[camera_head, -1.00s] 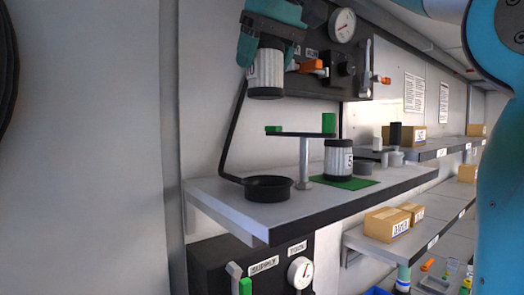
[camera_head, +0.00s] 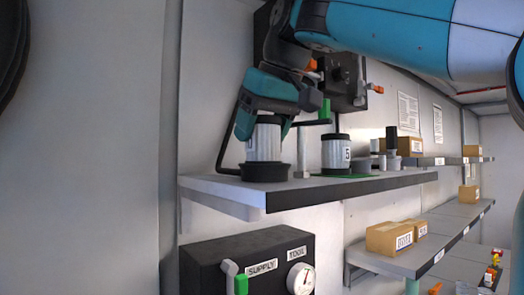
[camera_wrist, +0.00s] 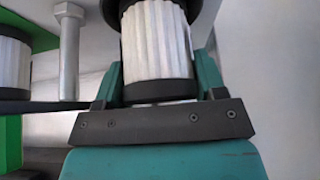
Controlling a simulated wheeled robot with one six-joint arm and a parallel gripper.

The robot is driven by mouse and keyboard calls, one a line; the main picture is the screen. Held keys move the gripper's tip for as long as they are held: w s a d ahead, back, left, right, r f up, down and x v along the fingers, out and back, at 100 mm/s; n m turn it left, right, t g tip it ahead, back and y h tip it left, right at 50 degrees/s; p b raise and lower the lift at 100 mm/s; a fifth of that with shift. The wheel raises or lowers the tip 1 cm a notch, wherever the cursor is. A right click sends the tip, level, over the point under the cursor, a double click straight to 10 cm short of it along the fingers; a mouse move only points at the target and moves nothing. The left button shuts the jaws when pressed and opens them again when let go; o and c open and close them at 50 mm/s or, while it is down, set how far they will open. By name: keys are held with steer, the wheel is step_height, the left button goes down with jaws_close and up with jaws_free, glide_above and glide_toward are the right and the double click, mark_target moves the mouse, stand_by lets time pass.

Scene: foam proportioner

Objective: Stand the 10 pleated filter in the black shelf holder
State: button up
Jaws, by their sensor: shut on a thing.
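The white pleated filter (camera_head: 263,143) has a black upper cap and stands upright at the black shelf holder (camera_head: 265,173), a low round cup at the shelf's left. Its lower end is hidden by the cup's rim, and I cannot tell whether it rests on the bottom. My gripper (camera_head: 268,112) is shut on the filter's upper end from above. In the wrist view the filter (camera_wrist: 155,42) sits between the fingers (camera_wrist: 158,82), with a wide dark ring at its far end.
A second pleated filter labelled 5 (camera_head: 336,153) stands on a green mat to the right. A metal post (camera_head: 302,152) with an arm and green block (camera_head: 325,109) stands between. Small dark and grey parts (camera_head: 390,150) stand farther right.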

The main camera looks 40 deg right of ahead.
steer(key=shift+f, duration=0.3)
steer(key=shift+c, duration=0.4)
steer(key=o, duration=1.2)
steer(key=shift+w, duration=0.1)
steer(key=shift+r, duration=0.15)
steer(key=p+v, duration=0.5)
steer(key=v, duration=0.7)
